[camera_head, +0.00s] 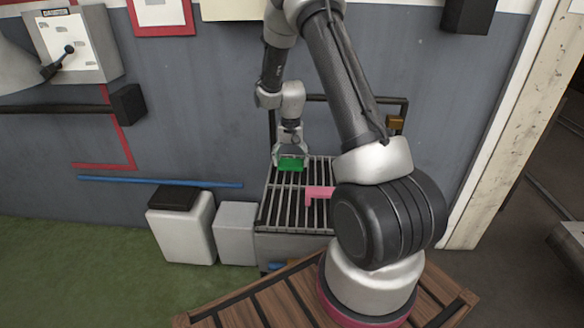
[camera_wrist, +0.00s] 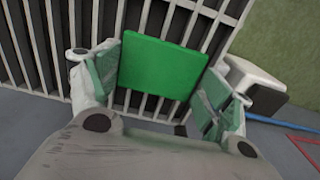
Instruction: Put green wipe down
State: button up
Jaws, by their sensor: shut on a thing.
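The green wipe (camera_head: 291,163) is a flat bright green square. My gripper (camera_head: 291,158) is shut on it, over the slatted rack top (camera_head: 271,208) near its far left part. In the wrist view the green wipe (camera_wrist: 161,68) sits between the two finger pads of my gripper (camera_wrist: 158,88), with pale rack bars behind it. I cannot tell whether the wipe touches the bars or hangs just above them.
A pink angled piece (camera_head: 318,193) lies on the rack to the right of the wipe. A white bin with a black lid (camera_head: 182,228) and a grey box (camera_head: 237,232) stand left of the rack. A blue rail (camera_head: 160,182) runs along the wall. Open rack bars lie in front of the wipe.

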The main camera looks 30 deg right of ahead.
aim_at(291, 162)
jog(key=shift+f, duration=1.45)
jog(key=shift+f, duration=0.1)
jog(key=o, duration=0.9)
